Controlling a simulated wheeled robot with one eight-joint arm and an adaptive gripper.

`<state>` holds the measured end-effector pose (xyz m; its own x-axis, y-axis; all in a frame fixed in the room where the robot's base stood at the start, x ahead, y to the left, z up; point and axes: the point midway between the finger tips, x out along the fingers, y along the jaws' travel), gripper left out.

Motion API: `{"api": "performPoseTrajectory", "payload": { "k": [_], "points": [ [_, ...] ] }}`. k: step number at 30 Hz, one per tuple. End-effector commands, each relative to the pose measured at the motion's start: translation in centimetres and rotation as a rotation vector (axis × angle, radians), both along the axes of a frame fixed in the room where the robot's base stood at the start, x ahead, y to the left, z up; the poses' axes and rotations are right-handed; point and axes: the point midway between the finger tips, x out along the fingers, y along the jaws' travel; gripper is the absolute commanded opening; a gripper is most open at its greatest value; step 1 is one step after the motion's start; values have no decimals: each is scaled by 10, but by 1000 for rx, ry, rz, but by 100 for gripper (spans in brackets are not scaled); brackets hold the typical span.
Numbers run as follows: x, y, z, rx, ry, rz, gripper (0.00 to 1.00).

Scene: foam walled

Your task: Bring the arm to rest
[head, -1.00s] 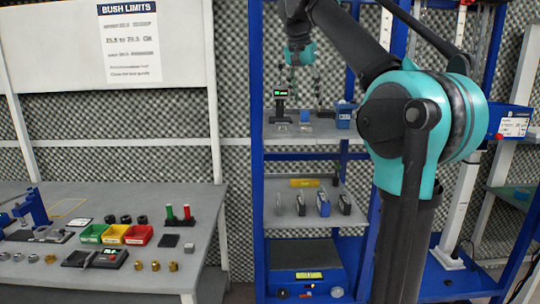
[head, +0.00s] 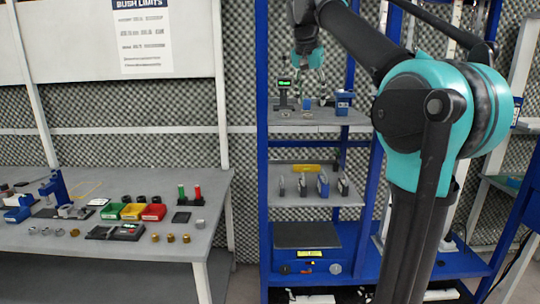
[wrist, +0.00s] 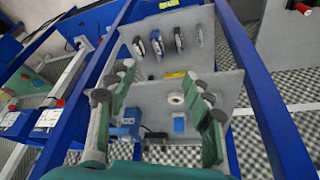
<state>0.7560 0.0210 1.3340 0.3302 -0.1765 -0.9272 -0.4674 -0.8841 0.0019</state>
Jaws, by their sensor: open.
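My gripper (head: 308,80) hangs from my teal and black arm in front of the blue rack, at the height of its upper shelf in the head view. In the wrist view my gripper (wrist: 165,115) shows two green fingers with dark pads, spread wide apart. Nothing is between the fingers; they are clear of the shelf items seen beyond them. My arm is bent, with its large teal joint on the right of the head view.
The blue rack (head: 264,180) has an upper shelf (head: 350,117) with small items and a lower shelf (head: 284,199) with several upright blocks. A grey workbench (head: 205,205) on the left holds coloured bins (head: 153,212) and metal bushes. Foam walls stand behind.

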Motion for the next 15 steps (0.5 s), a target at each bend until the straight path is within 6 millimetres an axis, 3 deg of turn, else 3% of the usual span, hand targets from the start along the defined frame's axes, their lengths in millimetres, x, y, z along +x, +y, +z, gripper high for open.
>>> {"api": "performPoseTrajectory", "payload": {
  "k": [8,11,15],
  "points": [
    [0,-7,-54,4,12,51,51],
    [-2,-12,-83,4,16,78,51],
    [-14,-22,-144,7,24,134,51]
  ]
}}
